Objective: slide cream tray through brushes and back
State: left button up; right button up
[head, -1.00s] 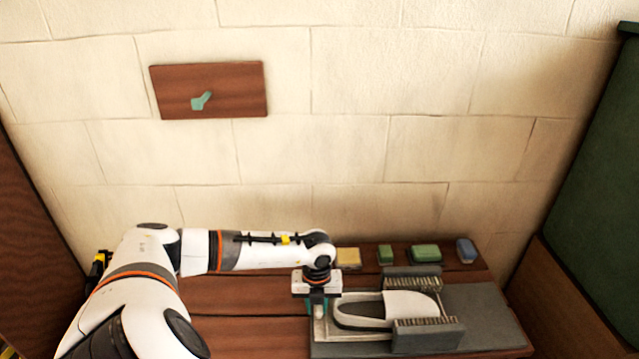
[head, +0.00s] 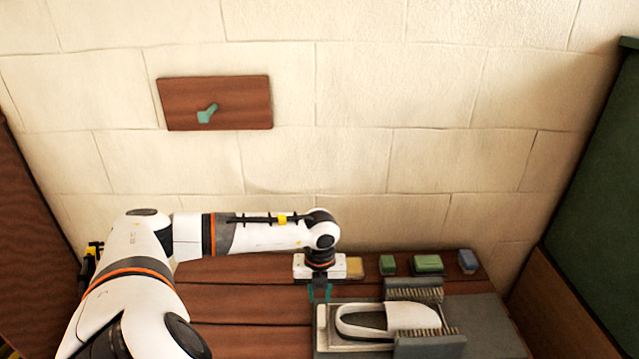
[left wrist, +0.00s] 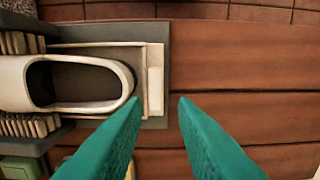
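The cream tray (head: 322,338) lies on the grey base at the right of the wooden counter, with a white slipper (head: 362,320) on it. The slipper's toe end sits between the two brush blocks, the far one (head: 413,290) and the near one (head: 430,346). The tray's end with its upright light handle (left wrist: 155,90) shows in the left wrist view. My left gripper (head: 319,291) is above the counter, just behind the tray's left end. My right gripper is not in view.
The grey base (head: 490,320) extends right of the brushes. Behind it stand a yellow block (head: 355,266), green blocks (head: 427,264) and a blue block (head: 467,261). A wall plaque with a teal peg (head: 208,114) hangs above. Bare counter (head: 245,305) lies left of the tray.

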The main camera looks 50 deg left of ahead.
pick_arm(q)
jog(key=shift+r, duration=1.6)
